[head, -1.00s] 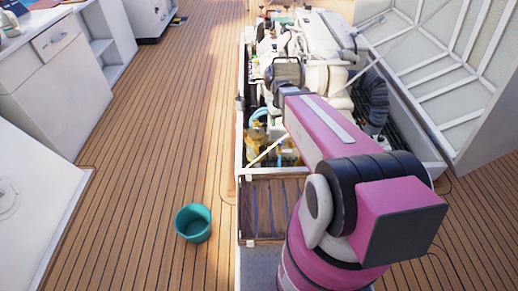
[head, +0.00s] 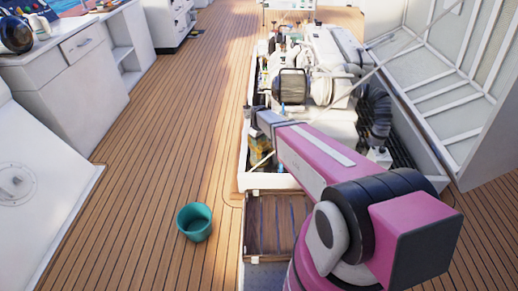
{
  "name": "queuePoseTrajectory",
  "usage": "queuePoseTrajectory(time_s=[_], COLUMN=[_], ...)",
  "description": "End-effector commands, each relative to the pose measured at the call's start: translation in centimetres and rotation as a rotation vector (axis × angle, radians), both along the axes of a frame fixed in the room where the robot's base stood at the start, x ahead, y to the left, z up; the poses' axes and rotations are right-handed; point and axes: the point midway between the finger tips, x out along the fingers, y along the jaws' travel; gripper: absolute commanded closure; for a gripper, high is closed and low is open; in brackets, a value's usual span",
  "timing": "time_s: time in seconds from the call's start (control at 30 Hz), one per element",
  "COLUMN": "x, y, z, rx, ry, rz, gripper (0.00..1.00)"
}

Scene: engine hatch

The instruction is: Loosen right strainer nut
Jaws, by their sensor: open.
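The open engine hatch (head: 242,179) holds a white engine (head: 325,45). A small yellow-bronze fitting (head: 258,150) shows low in the hatch's near left part, beside my arm; it may belong to a strainer. I cannot make out the right strainer nut. My pink arm reaches from the lower right up and left over the hatch. Its far grey end is above the hatch's left side. My gripper's fingers are not visible, and the arm covers much of the hatch's near part.
A raised white hatch lid (head: 450,70) stands on the right. A teal bucket (head: 194,222) sits on the wooden deck (head: 170,130) left of the hatch. White cabinets (head: 75,90) line the left side. The deck between cabinets and hatch is mostly clear.

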Motion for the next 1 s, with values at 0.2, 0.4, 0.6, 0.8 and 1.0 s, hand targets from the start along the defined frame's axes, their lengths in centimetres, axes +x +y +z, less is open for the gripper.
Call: queuePoseTrajectory(time_s=[0.2,0.4,0.6,0.8,1.0], x=[0.1,0.1,0.0,0.0,0.0], y=[0.0,0.0,0.0,0.0,0.0], z=[-3.6,-5.1,-5.3,-5.3,-5.3], rx=[0.0,0.0,0.0,0.0,0.0], ry=[0.001,0.0,0.0,0.0,0.0], rz=[-0.001,-0.001,-0.001,-0.001,0.0], gripper=[0.49,0.49,0.49,0.69,0.84])
